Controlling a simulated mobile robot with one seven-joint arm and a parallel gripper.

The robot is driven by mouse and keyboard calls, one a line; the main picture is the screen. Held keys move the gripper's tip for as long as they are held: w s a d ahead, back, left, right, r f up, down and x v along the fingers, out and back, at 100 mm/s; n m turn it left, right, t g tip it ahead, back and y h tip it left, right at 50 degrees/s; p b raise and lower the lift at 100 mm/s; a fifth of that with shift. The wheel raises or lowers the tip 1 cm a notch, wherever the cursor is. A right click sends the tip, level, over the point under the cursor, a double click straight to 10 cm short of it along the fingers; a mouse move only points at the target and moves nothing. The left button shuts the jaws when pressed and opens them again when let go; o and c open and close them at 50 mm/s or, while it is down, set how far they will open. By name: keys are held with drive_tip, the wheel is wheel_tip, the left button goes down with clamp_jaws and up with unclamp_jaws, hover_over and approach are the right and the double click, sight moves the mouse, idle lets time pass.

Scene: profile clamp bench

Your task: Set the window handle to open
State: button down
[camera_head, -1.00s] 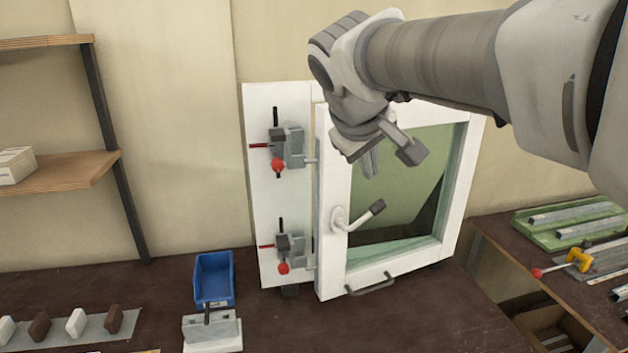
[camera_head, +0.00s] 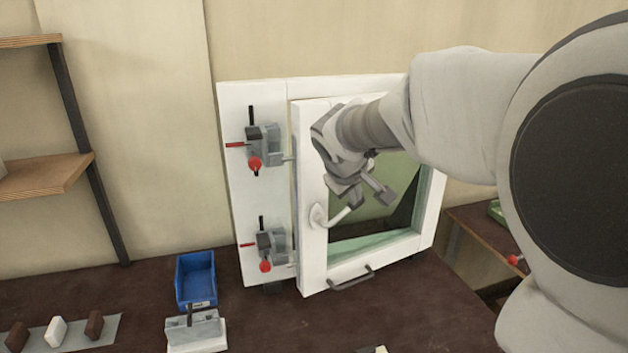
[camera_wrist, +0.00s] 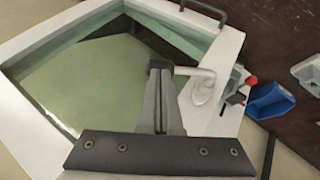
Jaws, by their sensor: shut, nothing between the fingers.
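The window (camera_head: 312,185) stands upright on the bench, with a white frame around greenish glass. Its white handle (camera_head: 318,216) is on the left side of the frame, with the lever pointing right and slightly up. In the wrist view, the handle (camera_wrist: 203,88) has its lever running left to my fingers, which hide its end. My gripper (camera_head: 354,196) is shut and empty, with its fingertips at the lever's free end. In the wrist view, the shut fingers (camera_wrist: 160,68) overlap the lever's tip; I cannot tell whether they touch it.
Two toggle clamps with red knobs, an upper one (camera_head: 262,146) and a lower one (camera_head: 270,246), sit left of the window. A blue bin (camera_head: 196,280) and a grey fixture (camera_head: 195,332) stand at front left. A dark pull bar (camera_head: 350,278) is below the window.

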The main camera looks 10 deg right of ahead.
drive_tip(key=shift+d+p, duration=0.2)
drive_tip(key=shift+p, duration=0.5)
drive_tip(key=f+y+p, duration=0.1)
drive_tip(key=p, duration=0.1)
drive_tip(key=d+g+y+p, duration=0.1)
drive_tip(key=p, duration=0.2)
drive_tip(key=shift+w+d+f+m+y, duration=0.25)
drive_tip(key=shift+w+f+m+y, duration=0.05)
drive_tip(key=shift+w+f+m, duration=0.1)
drive_tip(key=shift+w+d+f+b, duration=0.1)
drive_tip(key=shift+d+f+b, duration=0.15)
drive_tip(key=shift+f+b, duration=0.25)
drive_tip(key=shift+w+d+f+b, duration=0.1)
drive_tip(key=shift+d+f+b, duration=0.15)
drive_tip(key=shift+f+b, duration=0.25)
drive_tip(key=shift+r, duration=0.15)
